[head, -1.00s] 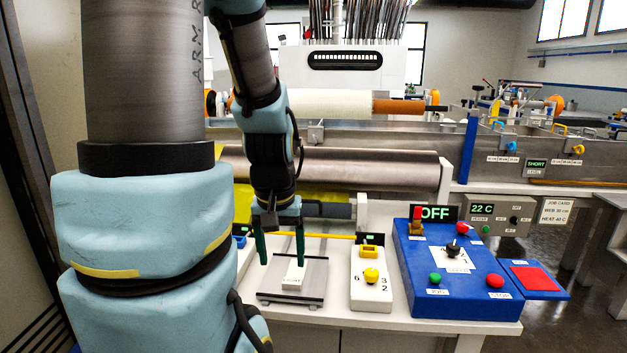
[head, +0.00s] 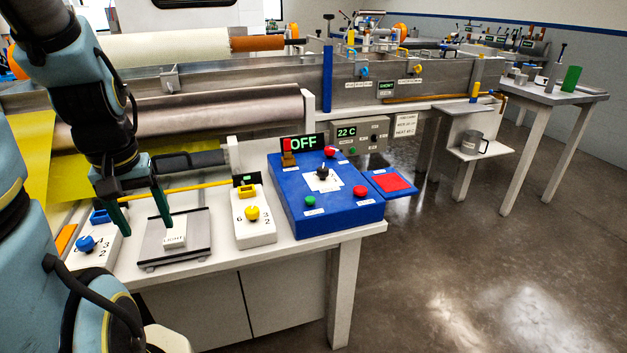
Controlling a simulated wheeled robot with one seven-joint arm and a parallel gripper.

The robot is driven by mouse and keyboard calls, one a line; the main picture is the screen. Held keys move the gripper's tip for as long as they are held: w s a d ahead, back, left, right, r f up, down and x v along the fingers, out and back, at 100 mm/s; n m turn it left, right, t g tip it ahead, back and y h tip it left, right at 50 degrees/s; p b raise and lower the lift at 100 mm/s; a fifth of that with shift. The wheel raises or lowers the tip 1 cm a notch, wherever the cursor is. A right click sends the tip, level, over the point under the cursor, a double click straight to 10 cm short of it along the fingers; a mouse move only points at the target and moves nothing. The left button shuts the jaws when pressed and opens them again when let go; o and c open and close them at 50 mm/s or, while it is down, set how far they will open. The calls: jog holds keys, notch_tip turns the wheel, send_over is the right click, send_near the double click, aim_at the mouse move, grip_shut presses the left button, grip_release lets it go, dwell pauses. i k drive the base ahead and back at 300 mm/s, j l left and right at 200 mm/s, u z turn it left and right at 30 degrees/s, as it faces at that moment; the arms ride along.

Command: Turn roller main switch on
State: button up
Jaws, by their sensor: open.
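The blue control box (head: 335,212) stands on the right end of the white bench. A small display on its back edge reads OFF (head: 303,143). Beside the display an upright orange-brown lever with a red top (head: 288,153) stands at the box's back left corner. A black knob (head: 322,172) sits on a white dial plate in the middle. A green button (head: 310,202) and red buttons (head: 360,191) are around it. I cannot read which control is the main switch. My gripper (head: 140,212) points down with green fingers apart, empty, near a small scale-like plate, left of the box.
The plate (head: 190,245) holds a white labelled block (head: 175,233). White boxes with a yellow knob (head: 252,213) and a blue knob (head: 87,243) flank it. A red pad (head: 392,182) adjoins the blue box. Open floor (head: 480,260) lies right of the bench.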

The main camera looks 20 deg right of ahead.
aim_at(329, 151)
jog(key=u, duration=0.35)
jog(key=l+u, duration=0.25)
jog(key=u, duration=0.15)
jog(key=k+l+u, duration=0.15)
jog(key=u, duration=0.25)
jog(key=k+l+u, duration=0.15)
jog(key=u, duration=0.25)
jog(key=k+l, duration=0.45)
jog(key=i+l, duration=0.05)
jog(key=l, duration=0.05)
